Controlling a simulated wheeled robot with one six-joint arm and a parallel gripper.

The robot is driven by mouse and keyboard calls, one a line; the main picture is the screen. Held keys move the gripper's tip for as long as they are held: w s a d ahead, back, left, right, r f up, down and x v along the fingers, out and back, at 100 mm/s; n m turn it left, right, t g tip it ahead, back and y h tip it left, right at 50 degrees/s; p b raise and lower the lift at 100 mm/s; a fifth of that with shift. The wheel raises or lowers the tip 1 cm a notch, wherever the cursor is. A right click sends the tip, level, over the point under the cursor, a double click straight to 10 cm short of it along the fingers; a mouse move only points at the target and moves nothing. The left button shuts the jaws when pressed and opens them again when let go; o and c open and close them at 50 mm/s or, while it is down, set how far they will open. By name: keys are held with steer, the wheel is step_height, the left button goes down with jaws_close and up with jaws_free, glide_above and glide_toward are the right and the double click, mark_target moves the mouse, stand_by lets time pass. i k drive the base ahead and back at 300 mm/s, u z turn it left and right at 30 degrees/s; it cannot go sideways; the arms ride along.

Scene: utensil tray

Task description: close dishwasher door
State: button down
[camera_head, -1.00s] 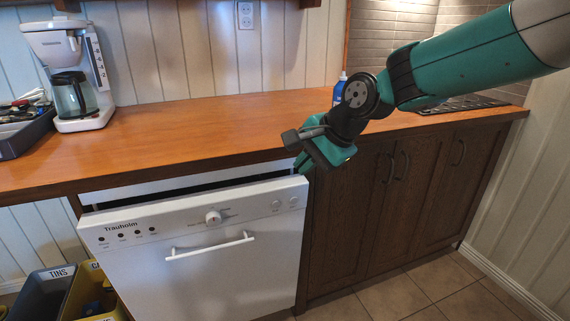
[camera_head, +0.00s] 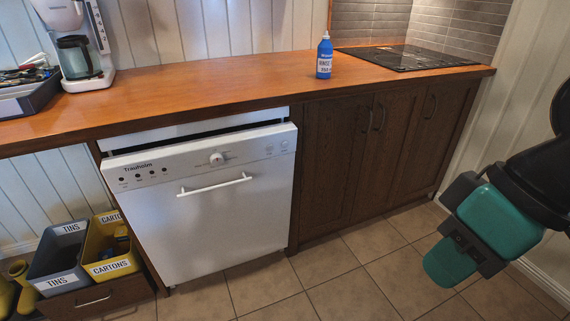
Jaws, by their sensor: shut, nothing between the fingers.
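The white dishwasher door (camera_head: 222,235) stands under the wooden counter. It is nearly upright, and a dark gap (camera_head: 210,133) shows along its top edge, so it is slightly ajar.
The counter (camera_head: 200,95) carries a coffee maker (camera_head: 78,45), a dark utensil tray (camera_head: 25,98), a blue bottle (camera_head: 324,57) and a black hob (camera_head: 405,57). Grey (camera_head: 58,262) and yellow (camera_head: 111,268) bins stand left of the dishwasher. The tiled floor before the door is clear.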

mark_target(191, 217)
steer(key=u, duration=0.9)
steer(key=i, duration=0.65)
steer(key=z, duration=0.55)
